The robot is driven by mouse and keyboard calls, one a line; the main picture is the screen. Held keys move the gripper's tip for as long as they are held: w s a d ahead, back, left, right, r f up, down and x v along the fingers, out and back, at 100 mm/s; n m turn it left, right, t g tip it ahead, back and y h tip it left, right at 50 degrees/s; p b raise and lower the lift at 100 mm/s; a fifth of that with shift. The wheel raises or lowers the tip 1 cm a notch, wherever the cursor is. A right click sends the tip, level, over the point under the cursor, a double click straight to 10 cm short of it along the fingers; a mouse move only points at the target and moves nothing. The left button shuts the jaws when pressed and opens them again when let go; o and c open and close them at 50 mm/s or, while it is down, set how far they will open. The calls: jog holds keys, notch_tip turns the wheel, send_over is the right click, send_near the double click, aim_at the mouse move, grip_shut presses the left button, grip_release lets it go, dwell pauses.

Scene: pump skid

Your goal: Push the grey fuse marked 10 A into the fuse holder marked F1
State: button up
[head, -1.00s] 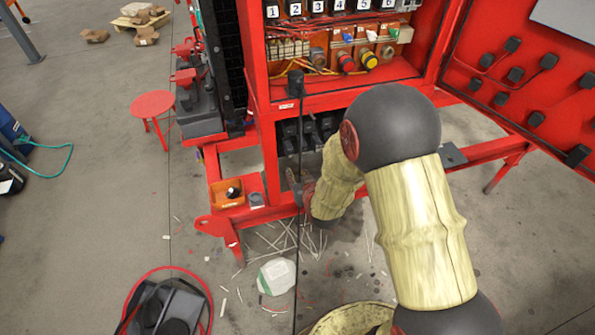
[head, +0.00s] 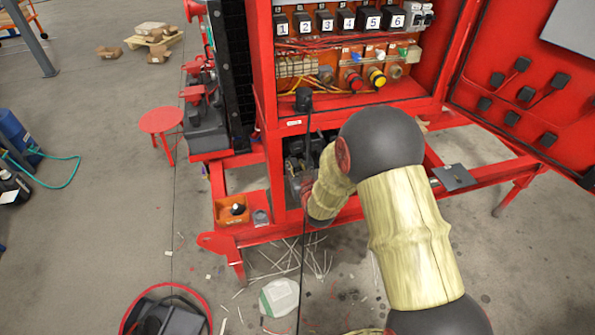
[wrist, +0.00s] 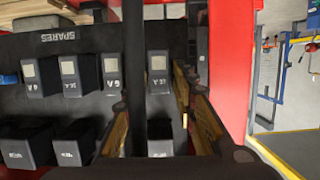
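In the wrist view, grey-black fuses with pale labels sit in rows on a dark rack marked SPARES (wrist: 62,37). The labels appear upside down; one fuse (wrist: 110,72) seems to read 6 A, and I cannot surely pick out the 10 A one. My gripper (wrist: 158,100) is open over the rack. A fuse (wrist: 158,72) shows between or just beyond its fingers, and a black bar crosses the view beside it. I cannot tell whether the fingers touch anything. In the head view my arm hides most of the gripper at the lower cabinet compartment. No F1 mark is readable.
The red cabinet (head: 350,112) holds black units numbered 1 to 6 (head: 343,20) above, with coloured knobs and wires beneath. Its open door (head: 530,80) stands at the right. An orange bin (head: 240,208) sits on the red frame. A red stool (head: 161,120) stands left.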

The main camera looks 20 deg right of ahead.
aim_at(297, 170)
jog(key=shift+w, duration=0.1)
jog(key=shift+c, duration=1.2)
jog(key=c, duration=0.4)
grip_shut()
jog(key=shift+o, duration=1.6)
grip_release()
grip_shut()
jog(key=shift+s+b, duration=0.3)
jog(key=shift+s, duration=1.4)
